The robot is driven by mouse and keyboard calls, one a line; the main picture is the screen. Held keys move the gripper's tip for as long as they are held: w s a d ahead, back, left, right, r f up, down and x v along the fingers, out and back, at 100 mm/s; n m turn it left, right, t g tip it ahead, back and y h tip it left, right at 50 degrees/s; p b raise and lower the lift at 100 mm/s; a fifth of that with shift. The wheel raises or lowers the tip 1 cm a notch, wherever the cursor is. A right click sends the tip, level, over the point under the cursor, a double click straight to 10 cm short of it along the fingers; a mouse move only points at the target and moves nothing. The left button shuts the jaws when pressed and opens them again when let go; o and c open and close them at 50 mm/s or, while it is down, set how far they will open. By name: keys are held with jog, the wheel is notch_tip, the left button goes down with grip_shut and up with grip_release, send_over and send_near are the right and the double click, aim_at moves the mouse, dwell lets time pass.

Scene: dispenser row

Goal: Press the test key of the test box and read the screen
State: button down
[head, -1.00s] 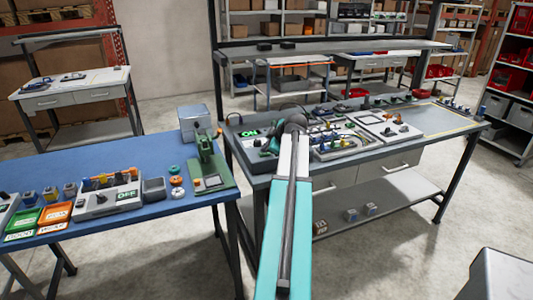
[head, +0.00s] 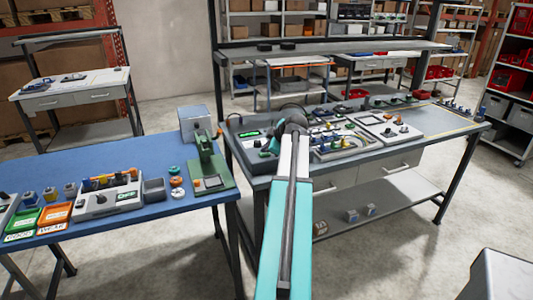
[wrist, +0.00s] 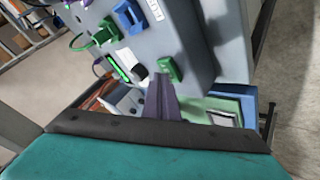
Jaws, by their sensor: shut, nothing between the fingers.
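The test box (head: 247,142) appears to be the dark grey box at the left end of the grey bench, with a lit green screen (head: 250,134). The screen's writing is too small to read. In the wrist view its panel (wrist: 185,38) is tilted, with the green screen (wrist: 118,68), a black round part (wrist: 139,71) and a green block (wrist: 174,69). I cannot tell which part is the test key. My gripper (wrist: 161,80) is shut and empty, its tip in front of the panel between the black part and the green block. Contact cannot be told.
Trays of small parts (head: 340,146) and a white-framed panel (head: 390,127) fill the bench to the right. The blue table (head: 130,215) at left carries a grey box with dials (head: 105,200), a green press (head: 207,160) and green and orange bins. A shelf rises behind the bench.

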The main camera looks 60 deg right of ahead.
aim_at(266, 155)
jog(key=shift+r, duration=0.65)
jog(key=shift+r+p, duration=0.85)
jog(key=shift+r, duration=1.65)
